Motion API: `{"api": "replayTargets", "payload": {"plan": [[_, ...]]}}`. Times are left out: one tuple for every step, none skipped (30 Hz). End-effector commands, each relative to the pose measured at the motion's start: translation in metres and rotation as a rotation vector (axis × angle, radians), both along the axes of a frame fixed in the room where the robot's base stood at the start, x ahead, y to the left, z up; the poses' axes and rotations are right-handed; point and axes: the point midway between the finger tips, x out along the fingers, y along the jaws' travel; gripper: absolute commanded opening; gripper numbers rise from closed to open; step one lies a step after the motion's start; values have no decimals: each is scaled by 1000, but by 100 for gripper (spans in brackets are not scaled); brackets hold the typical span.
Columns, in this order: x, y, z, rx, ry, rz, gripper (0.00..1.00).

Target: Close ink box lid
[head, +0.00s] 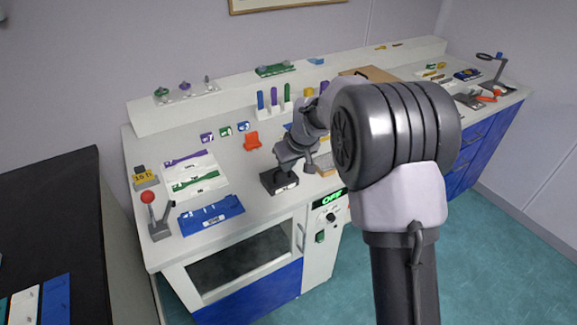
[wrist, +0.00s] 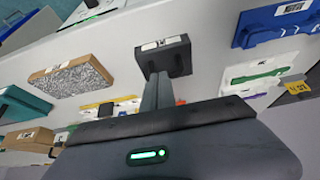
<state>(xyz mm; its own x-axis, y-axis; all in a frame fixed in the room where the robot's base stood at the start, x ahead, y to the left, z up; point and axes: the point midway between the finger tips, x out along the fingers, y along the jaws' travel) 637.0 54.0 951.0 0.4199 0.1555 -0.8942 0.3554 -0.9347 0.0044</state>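A small black box (head: 280,182) with a white label on its front, which I take to be the ink box, stands on the white bench near its front edge. In the wrist view the box (wrist: 178,58) shows a pale strip with dark marks along one side. I cannot make out whether its lid is up or down. My gripper (head: 285,168) points down right over the box. In the wrist view its narrow grey fingers (wrist: 158,82) lie close together, with their tips at the box. Whether they touch it is unclear, and I see nothing held between them.
A blue tray (head: 210,214) and a red-knobbed lever (head: 148,198) stand to the left. A speckled block (wrist: 70,76) and a teal box (wrist: 22,104) show in the wrist view.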

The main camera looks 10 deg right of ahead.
Motion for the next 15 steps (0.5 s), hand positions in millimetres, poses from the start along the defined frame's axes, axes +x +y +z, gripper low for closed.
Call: {"api": "replayTargets", "payload": {"plan": [[-8,-1,-17,-1,34,0,0],[-9,-1,-18,0,35,0,0],[-9,-1,-18,0,35,0,0],[-9,-1,-19,-1,36,0,0],[-9,-1,-19,-1,36,0,0],[-9,-1,-20,-1,36,0,0],[-9,-1,-20,-1,36,0,0],[-9,-1,-20,-1,36,0,0],[-8,-1,-20,-1,36,0,0],[-8,-1,-20,-1,36,0,0],[-9,-1,-20,-1,36,0,0],[-8,-1,-21,-1,36,0,0],[-8,-1,-21,-1,36,1,0],[-8,-1,-21,-1,36,1,0],[-8,-1,-21,-1,36,1,0]]}}
